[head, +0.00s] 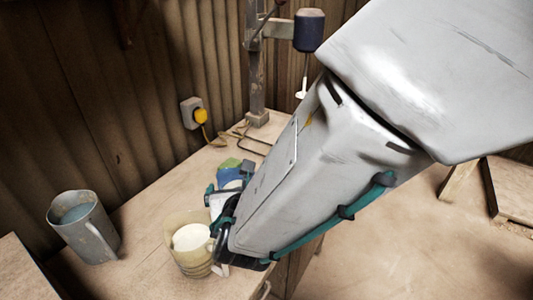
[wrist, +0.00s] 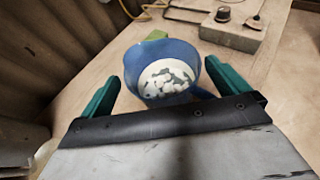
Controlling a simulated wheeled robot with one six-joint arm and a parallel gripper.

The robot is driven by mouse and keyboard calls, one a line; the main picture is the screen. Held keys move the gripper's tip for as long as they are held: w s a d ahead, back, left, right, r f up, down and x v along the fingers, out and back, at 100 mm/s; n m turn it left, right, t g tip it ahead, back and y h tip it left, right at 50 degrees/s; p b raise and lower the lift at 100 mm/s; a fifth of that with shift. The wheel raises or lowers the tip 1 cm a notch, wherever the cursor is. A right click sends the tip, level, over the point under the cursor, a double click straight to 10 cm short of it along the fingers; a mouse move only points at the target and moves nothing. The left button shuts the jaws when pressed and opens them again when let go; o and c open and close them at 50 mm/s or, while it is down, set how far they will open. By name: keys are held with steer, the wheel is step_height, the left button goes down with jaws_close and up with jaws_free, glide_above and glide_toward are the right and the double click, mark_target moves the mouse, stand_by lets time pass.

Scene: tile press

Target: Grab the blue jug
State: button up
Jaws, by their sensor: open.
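The blue jug (wrist: 192,59) stands upright on the bench, with white lumpy contents. In the wrist view it lies between and just beyond the two teal fingers of my gripper (wrist: 163,84). The fingers are apart, one on each side of it, and I cannot tell whether either touches it. Its handle shows partly at the lower right, and the gripper's dark edge hides its lower near side. In the head view only a small part of the blue jug (head: 231,175) shows behind my gripper (head: 226,187); my arm hides the rest.
A cream jug with white contents (head: 187,262) stands close beside my gripper. A grey jug (head: 93,236) stands farther left. A press stand (head: 256,70) rises at the back. A grey box with a knob (wrist: 232,34) and a green item (wrist: 157,35) are beyond the blue jug.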

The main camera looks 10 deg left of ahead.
mark_target(228, 178)
steer(key=shift+x, duration=1.3)
steer(key=shift+r, duration=0.1)
steer(key=c, duration=1.7)
steer(key=shift+w+r, duration=0.1)
steer(key=shift+r, duration=0.05)
